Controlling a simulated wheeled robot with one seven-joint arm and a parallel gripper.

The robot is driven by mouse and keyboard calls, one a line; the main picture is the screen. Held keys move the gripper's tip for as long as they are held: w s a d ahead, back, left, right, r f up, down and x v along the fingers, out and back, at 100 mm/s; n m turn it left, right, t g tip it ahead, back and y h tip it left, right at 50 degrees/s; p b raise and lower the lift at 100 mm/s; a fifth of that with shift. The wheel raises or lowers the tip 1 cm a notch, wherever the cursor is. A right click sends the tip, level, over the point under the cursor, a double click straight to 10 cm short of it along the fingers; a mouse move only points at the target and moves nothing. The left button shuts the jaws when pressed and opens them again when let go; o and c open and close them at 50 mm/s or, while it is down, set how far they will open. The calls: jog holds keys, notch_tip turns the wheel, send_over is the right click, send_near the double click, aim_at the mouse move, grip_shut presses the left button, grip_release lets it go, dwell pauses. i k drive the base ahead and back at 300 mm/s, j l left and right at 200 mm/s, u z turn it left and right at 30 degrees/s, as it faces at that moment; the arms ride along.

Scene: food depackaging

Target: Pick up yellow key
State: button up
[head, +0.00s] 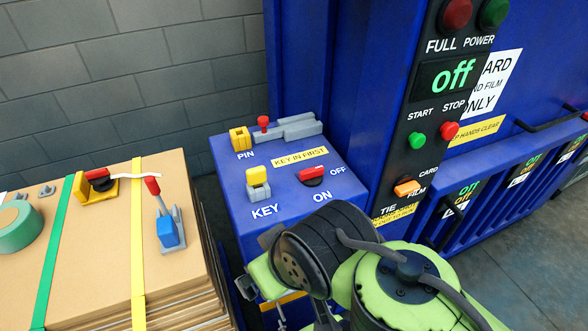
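My dark wrist and green arm links hide part of the gripper and the front of the box.
A red ON/OFF switch (311,175) sits right of the key, and a yellow PIN block (240,139) with a grey bolt (290,131) behind it. The tall blue machine (320,60) stands behind.

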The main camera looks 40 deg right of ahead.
aim_at(256, 175)
jog(key=z, duration=0.5)
jog(key=j, duration=1.6)
jog(key=i+z, duration=0.05)
